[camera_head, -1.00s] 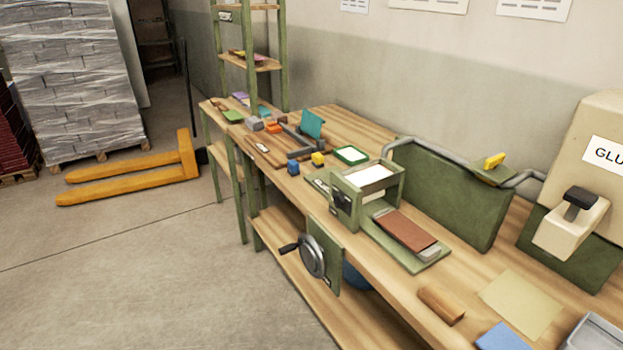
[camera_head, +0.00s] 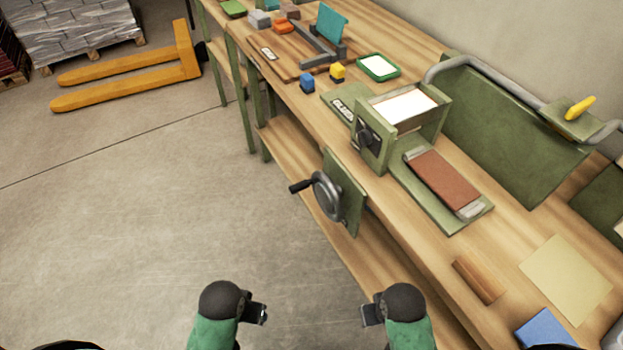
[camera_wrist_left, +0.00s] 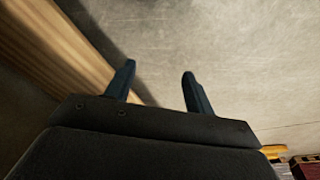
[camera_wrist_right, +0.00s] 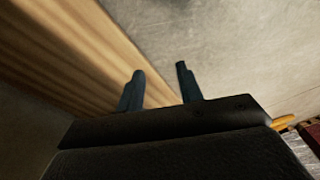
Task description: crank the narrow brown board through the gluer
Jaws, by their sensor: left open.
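The narrow brown board (camera_head: 443,182) lies flat on the green feed bed (camera_head: 408,188) of the gluer (camera_head: 402,120), in front of the gluer's box. The crank (camera_head: 326,193) with its dark handle (camera_head: 300,187) is on a green plate at the bench's front edge, below the gluer. My left gripper (camera_head: 264,313) is open and empty over the floor, below and left of the crank. My right gripper (camera_head: 366,315) is near the bench front, apart from everything; its two fingers stand apart and empty in the right wrist view (camera_wrist_right: 160,88).
A wooden block (camera_head: 480,280), a tan sheet (camera_head: 566,279) and a blue pad (camera_head: 546,328) lie on the near bench. A green-framed pad (camera_head: 378,67) and small blue and yellow blocks lie beyond the gluer. A yellow pallet jack (camera_head: 130,75) stands on the floor.

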